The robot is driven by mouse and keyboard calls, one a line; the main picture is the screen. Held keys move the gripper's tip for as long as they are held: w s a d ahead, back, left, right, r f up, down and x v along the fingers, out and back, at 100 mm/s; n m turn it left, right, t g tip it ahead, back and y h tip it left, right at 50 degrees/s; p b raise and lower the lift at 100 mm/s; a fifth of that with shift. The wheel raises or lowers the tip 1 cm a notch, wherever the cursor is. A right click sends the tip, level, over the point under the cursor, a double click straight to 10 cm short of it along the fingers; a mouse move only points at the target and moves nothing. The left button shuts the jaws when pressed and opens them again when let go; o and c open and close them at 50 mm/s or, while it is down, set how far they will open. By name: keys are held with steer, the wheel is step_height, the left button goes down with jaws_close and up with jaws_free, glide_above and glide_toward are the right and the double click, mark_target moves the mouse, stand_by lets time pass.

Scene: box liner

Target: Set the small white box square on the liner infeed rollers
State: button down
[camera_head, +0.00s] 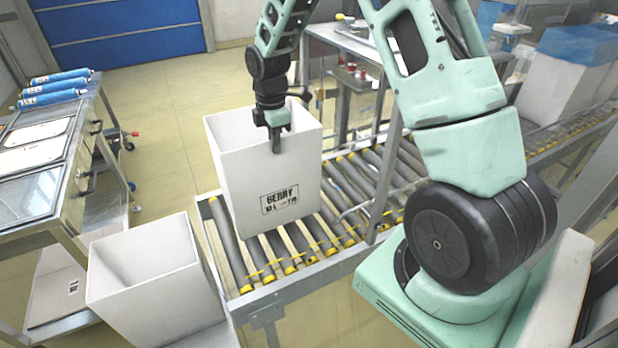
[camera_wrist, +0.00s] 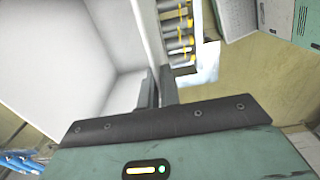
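A tall open white box (camera_head: 272,170) with a black printed label stands over the left end of the infeed rollers (camera_head: 300,245). Its lower front edge looks roughly parallel to the near rail. I cannot tell whether its bottom rests fully on the rollers. My gripper (camera_head: 276,138) points down at the box's rim, with a finger showing against the outside of the near wall. In the wrist view the box (camera_wrist: 75,60) is open below me, and my gripper (camera_wrist: 159,92) has its fingers either side of the wall, closed on it.
Another open white box (camera_head: 150,280) stands at the lower left, close to the conveyor end. A steel bench (camera_head: 45,150) with blue rolls (camera_head: 55,85) is at the left. More rollers run right toward white boxes with blue liners (camera_head: 570,75). A metal frame stands behind the conveyor.

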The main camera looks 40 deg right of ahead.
mark_target(266, 168)
step_height(266, 168, down, 8)
steer(key=p, duration=0.2)
steer(key=shift+r, duration=0.2)
steer(key=shift+f, duration=0.2)
steer(key=c, duration=1.6)
jaws_free()
steer(key=shift+r, duration=0.1)
